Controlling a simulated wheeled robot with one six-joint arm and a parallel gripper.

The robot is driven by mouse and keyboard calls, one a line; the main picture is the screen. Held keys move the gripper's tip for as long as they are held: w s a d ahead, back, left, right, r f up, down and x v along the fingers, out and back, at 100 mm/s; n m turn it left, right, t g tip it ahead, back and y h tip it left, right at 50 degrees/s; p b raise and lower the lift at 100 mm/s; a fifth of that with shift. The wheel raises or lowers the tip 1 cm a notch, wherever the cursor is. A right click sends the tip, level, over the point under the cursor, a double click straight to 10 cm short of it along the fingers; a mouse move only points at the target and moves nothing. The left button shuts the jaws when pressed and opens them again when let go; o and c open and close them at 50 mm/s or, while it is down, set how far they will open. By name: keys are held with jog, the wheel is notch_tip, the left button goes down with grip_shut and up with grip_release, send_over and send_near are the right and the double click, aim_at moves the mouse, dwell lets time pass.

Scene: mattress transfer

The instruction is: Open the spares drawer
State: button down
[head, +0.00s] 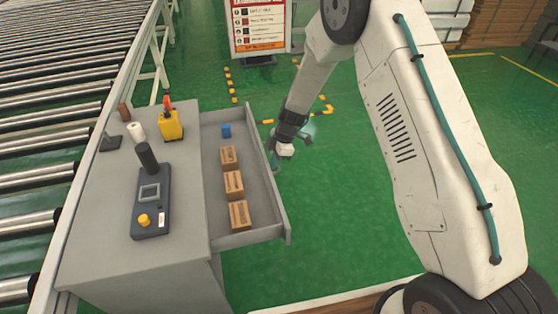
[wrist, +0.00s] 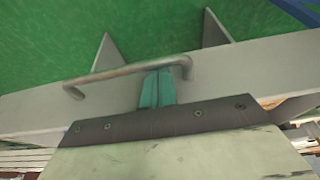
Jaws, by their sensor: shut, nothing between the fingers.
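The spares drawer (head: 262,214) is pulled out from the right side of the grey cabinet in the head view. It holds three small cardboard boxes (head: 234,184) and a blue item (head: 226,130). My gripper (head: 274,162) is at the outer side of the drawer front, near its far end. In the wrist view the metal bar handle (wrist: 112,74) spans the drawer front (wrist: 222,66). My teal fingers (wrist: 157,88) are shut together, overlapping the handle near its right end. Whether they touch the bar is unclear.
A roller conveyor (head: 45,110) runs along the left. Green floor (head: 345,210) is clear right of the drawer. A sign (head: 260,27) stands behind.

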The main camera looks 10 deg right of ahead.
jog(key=shift+d+r, duration=0.1)
jog(key=shift+d, duration=0.05)
dwell(0.3)
jog(key=v, duration=1)
jog(key=s+d+r+m+h, duration=0.1)
jog(key=s+d+r+m, duration=0.3)
jog(key=s+r, duration=0.5)
jog(key=s+d+r+m+t+h, duration=0.1)
jog(key=s+d+r+m, duration=0.3)
jog(key=s, duration=1.4)
jog(key=s+d+r+m+h, duration=0.1)
jog(key=s+d+r+m, duration=0.3)
jog(key=s+r+m, duration=0.7)
jog(key=s+r, duration=0.3)
jog(key=shift+d+r+t+h, duration=0.3)
jog(key=shift+d+t, duration=0.1)
jog(key=shift+a, duration=0.1)
